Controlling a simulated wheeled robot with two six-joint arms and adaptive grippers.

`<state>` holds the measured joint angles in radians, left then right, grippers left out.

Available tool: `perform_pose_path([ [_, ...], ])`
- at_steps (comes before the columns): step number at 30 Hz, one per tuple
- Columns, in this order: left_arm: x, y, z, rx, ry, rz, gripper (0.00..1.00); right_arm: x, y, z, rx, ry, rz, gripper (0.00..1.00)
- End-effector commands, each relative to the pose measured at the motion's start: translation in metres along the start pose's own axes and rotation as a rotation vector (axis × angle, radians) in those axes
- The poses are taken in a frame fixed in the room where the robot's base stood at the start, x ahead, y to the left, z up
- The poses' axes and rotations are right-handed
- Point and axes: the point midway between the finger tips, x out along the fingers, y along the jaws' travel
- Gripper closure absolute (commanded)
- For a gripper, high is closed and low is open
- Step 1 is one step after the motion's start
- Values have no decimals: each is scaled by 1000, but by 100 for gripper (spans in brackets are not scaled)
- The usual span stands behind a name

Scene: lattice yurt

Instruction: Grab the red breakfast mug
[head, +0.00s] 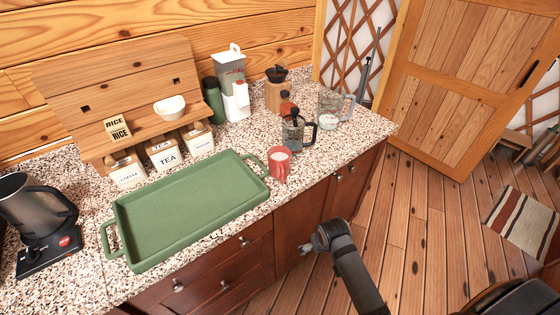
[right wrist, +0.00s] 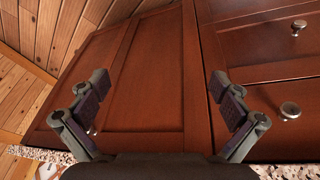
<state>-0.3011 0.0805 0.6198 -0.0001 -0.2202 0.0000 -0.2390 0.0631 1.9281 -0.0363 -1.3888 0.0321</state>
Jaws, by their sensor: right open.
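The red mug (head: 279,165) stands upright on the speckled counter in the head view, close to the front edge and just off the right end of the green tray (head: 190,207). Its inside looks pale. My right gripper (head: 308,247) is in front of the cabinet, below the counter top and to the lower right of the mug, apart from it. In the right wrist view my right gripper (right wrist: 158,100) is open and empty, with its fingers spread before the brown cabinet door (right wrist: 145,85). My left gripper is not in view.
A French press (head: 294,133) stands behind and right of the mug, with a glass pitcher (head: 332,107) beyond. Labelled canisters (head: 163,153) stand behind the tray. A kettle (head: 32,205) is at far left. Cabinet knobs (head: 245,241) stick out.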

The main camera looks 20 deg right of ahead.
Motion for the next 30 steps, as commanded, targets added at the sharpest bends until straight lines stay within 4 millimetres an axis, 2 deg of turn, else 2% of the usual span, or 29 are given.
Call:
perform_pose_path([
  [1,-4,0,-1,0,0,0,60,-9,-1,-23,15,11,-2,0],
  [5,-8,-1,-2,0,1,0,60,-30,-5,-77,51,27,-3,0],
  [8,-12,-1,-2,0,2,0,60,-53,-9,-124,81,41,-10,0],
  [12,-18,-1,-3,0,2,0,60,-99,-18,-195,120,62,-21,0],
  [15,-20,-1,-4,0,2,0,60,-135,-25,-241,140,73,-29,0],
  [18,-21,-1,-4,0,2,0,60,-162,-32,-274,151,80,-36,0],
  [21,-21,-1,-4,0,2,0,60,-177,-35,-290,155,81,-36,0],
  [24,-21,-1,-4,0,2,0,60,-182,-36,-294,157,81,-36,0],
  [27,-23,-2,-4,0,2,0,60,-177,-36,-294,156,79,-35,0],
  [30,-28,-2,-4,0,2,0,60,-162,-37,-296,156,78,-36,0],
])
